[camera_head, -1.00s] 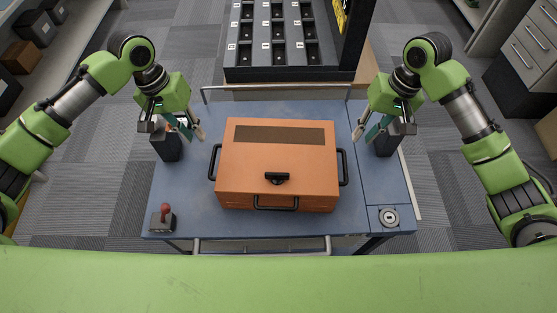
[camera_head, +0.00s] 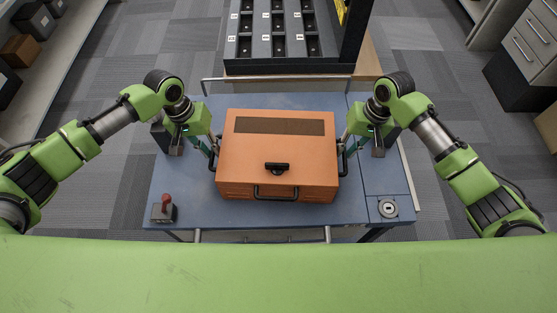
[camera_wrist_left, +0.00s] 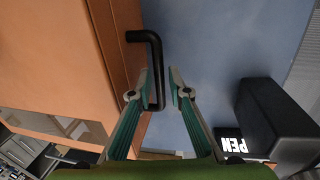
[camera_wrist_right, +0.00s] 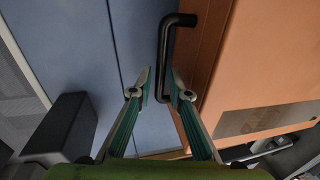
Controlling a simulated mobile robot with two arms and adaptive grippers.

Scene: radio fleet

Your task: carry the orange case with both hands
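The orange case (camera_head: 276,158) lies flat on the blue-topped cart, with a black latch and front handle facing me and a black handle at each side. My left gripper (camera_wrist_left: 162,88) is open, with its fingertips on either side of the case's left handle (camera_wrist_left: 158,60); a gap shows beside the bar. In the head view the grippers partly hide both side handles.
The blue cart (camera_head: 225,212) carries a red-knobbed joystick box (camera_head: 164,211) at front left and a round key-like fitting (camera_head: 388,208) at front right. Dark blocks stand behind each gripper. A rack of dark slots (camera_head: 287,72) stands beyond the cart's far rail.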

